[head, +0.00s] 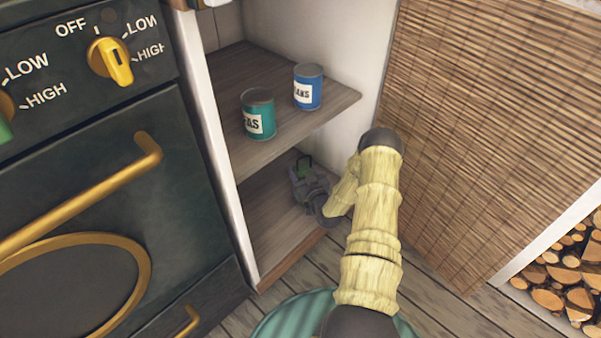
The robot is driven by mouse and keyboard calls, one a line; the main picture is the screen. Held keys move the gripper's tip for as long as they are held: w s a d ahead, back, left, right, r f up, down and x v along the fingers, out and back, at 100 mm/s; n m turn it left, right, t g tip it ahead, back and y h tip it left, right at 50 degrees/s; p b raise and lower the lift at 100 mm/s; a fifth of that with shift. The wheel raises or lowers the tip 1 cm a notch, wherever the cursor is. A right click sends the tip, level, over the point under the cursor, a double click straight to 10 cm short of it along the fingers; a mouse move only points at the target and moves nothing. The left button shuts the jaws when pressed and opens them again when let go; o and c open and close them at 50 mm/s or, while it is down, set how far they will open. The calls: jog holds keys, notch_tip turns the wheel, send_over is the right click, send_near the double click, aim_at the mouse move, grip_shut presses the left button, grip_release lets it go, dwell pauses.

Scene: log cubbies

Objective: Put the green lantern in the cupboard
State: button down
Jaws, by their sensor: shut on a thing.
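The open cupboard (276,253) stands between the stove and a woven panel, with a middle shelf and a lower floor. My gripper (306,180) reaches into that lower compartment from the right and is shut on the lantern. I cannot tell whether the lantern touches the compartment floor.
A teal can (258,115) and a blue can (308,87) stand on the middle shelf above my gripper. The stove (90,180) with gold handles is at left. The woven panel (480,110) and stacked logs (565,275) are at right.

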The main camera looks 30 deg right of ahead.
jog(key=shift+c, duration=2.4)
grip_release()
jog(key=shift+f, duration=0.1)
jog(key=shift+r, duration=0.2)
jog(key=shift+s, duration=0.3)
jog(key=s+p, duration=0.7)
jog(key=s, duration=0.4)
jog(key=shift+s+a, duration=0.25)
jog(key=shift+s, duration=0.05)
